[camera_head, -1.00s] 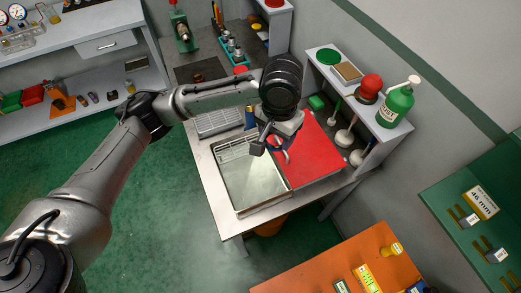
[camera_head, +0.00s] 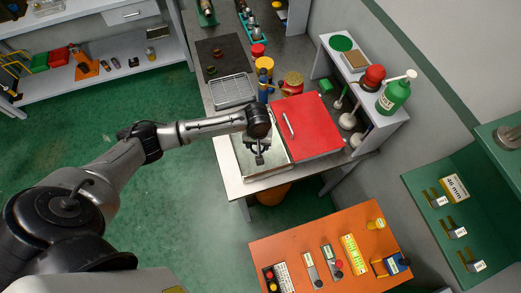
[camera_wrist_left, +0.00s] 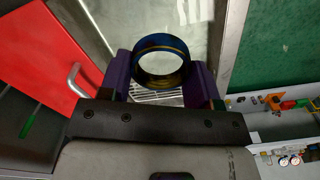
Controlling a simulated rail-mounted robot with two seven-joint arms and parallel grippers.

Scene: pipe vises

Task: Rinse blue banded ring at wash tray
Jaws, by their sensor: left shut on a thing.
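The blue banded ring (camera_wrist_left: 162,60) is dark blue with a thin yellow band. In the left wrist view it sits between the two fingers of my left gripper (camera_wrist_left: 160,80), which is shut on it. In the head view my left gripper (camera_head: 260,155) points down over the metal wash tray (camera_head: 243,165); the ring cannot be made out there. The tray's pale interior also shows behind the ring in the wrist view (camera_wrist_left: 205,15). I cannot tell whether the ring touches anything in the tray. My right gripper is not in view.
A red panel with a handle (camera_head: 310,125) adjoins the tray on the right. A wire basket (camera_head: 232,90), a blue bottle (camera_head: 264,88) and yellow and red containers (camera_head: 292,82) stand behind. A shelf with a green pump bottle (camera_head: 395,93) is at right. An orange table (camera_head: 300,245) is in front.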

